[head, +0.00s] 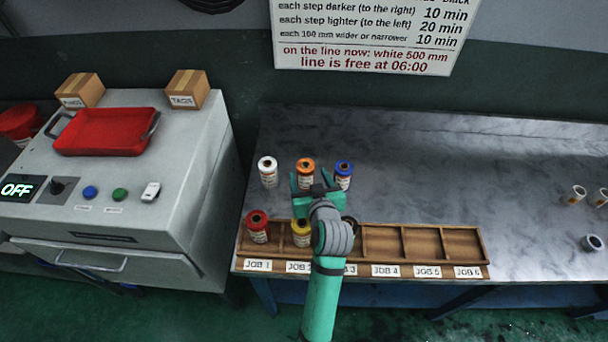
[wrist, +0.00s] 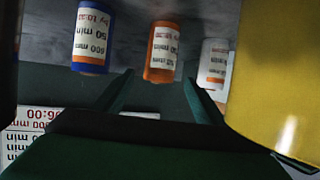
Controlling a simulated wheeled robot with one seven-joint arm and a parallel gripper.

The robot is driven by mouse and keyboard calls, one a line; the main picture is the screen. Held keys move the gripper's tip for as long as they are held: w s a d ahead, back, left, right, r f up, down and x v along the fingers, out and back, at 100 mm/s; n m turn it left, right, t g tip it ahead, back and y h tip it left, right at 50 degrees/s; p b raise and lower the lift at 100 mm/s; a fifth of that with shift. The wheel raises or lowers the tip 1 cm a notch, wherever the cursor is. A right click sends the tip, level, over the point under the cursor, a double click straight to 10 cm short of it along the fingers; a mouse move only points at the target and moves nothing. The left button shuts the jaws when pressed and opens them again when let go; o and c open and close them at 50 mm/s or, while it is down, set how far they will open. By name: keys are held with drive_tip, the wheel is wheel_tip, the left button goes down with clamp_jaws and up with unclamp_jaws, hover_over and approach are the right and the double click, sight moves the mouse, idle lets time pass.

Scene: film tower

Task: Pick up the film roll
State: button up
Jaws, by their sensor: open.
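Three film rolls stand upright in a row on the metal table: a white one (head: 268,172), an orange one (head: 306,167) and a blue one (head: 343,170). My gripper (head: 313,181) is open and empty, in front of the orange roll. In the wrist view the orange roll (wrist: 162,52) shows beyond and between my open fingertips (wrist: 161,92). The blue roll (wrist: 92,37) and the white roll (wrist: 214,65) are to either side there. My gripper hides part of the orange roll in the head view; whether they touch I cannot tell.
A wooden tray (head: 425,230) has labelled job compartments. A red roll (head: 257,228) is in JOB 1 and a yellow roll (head: 301,235) in JOB 2. A dark object, partly hidden by my arm, is at JOB 3. The right compartments are empty. A grey machine (head: 200,150) stands left.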

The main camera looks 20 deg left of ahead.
sight(306, 167)
drive_tip(key=shift+x, duration=3)
drive_tip(key=shift+r, duration=0.15)
drive_tip(key=c, duration=1.3)
